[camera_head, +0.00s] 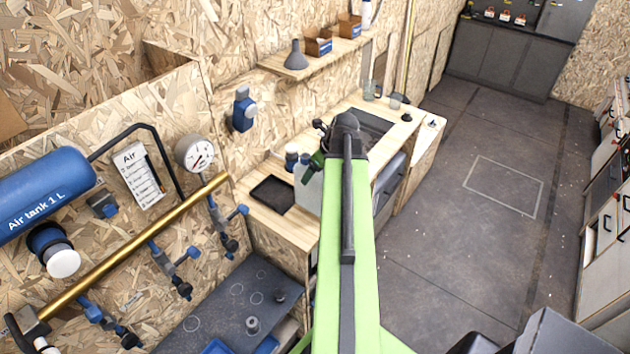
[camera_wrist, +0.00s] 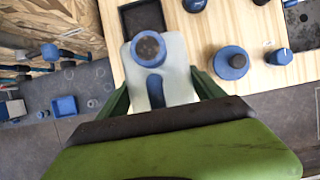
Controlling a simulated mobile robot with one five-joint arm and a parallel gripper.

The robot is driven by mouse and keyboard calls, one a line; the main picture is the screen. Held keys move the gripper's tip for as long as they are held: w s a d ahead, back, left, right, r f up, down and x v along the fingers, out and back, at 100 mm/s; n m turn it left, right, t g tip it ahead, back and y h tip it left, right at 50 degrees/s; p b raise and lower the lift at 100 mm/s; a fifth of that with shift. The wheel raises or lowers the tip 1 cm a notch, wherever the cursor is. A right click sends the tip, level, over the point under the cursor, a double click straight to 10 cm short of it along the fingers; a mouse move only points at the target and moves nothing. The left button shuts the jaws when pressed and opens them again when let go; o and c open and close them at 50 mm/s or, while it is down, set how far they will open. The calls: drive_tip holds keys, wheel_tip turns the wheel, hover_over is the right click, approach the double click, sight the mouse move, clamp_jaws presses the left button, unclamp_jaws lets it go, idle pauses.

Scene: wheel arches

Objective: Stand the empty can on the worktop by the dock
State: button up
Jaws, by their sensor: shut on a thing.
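In the head view the can (camera_head: 308,193) shows as a whitish block over the wooden worktop (camera_head: 290,229), partly hidden by my arm. My gripper (camera_head: 316,163) is mostly hidden there too. The worktop (camera_wrist: 199,40) lies under and around the can in the wrist view. I cannot tell whether the can touches it. I cannot make out the dock for certain.
A black tray (camera_head: 272,194) lies on the worktop left of the can; it also shows in the wrist view (camera_wrist: 133,14). Blue-capped containers (camera_wrist: 231,62) stand right of the can. A lower dark bench (camera_head: 222,307) with marked circles is at the left. Floor at right is clear.

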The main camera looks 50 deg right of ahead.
wheel_tip(320, 180, down, 3)
drive_tip(key=shift+f+b, duration=0.15)
drive_tip(key=shift+b, duration=0.9)
drive_tip(key=o, duration=2)
drive_tip(key=shift+o, duration=0.2)
drive_tip(key=shift+r+p, duration=0.35)
drive_tip(key=p+v, duration=1.1)
drive_tip(key=v, duration=0.1)
drive_tip(key=shift+f, duration=0.15)
